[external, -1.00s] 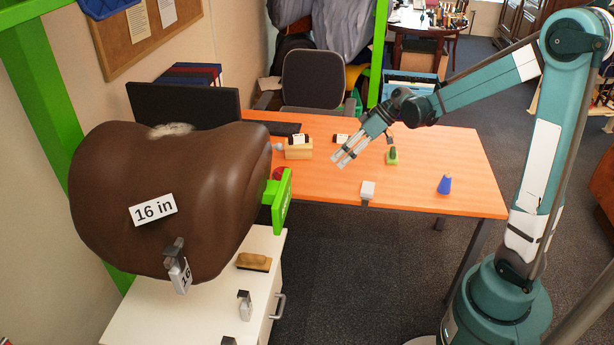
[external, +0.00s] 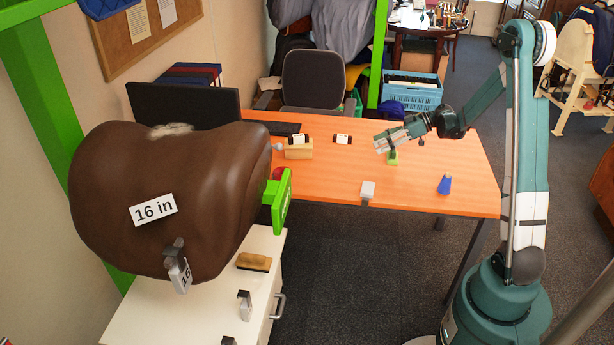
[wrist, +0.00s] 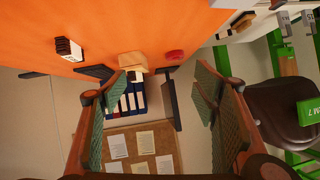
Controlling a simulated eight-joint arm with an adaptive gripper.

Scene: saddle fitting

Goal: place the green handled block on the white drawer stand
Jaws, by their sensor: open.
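The green handled block (external: 393,159) stands on the orange table, right of the middle, in the external view. My gripper (external: 379,144) is just above and left of it, pointing left, and partly overlaps it in the picture. I cannot tell if they touch. The jaws are open, with nothing seen between the fingers in the wrist view (wrist: 160,80). The wrist view does not show the green block. The white drawer stand (external: 150,318) is at the lower left under the brown saddle, and a part of it shows in the wrist view (wrist: 266,22).
The brown saddle (external: 165,195) overhangs the stand. A brush (external: 254,262) and a small clip-like item (external: 245,305) lie on the stand's top. A wooden block (external: 299,152), a blue cone (external: 444,184) and a white-topped item (external: 367,189) are on the orange table (external: 460,150).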

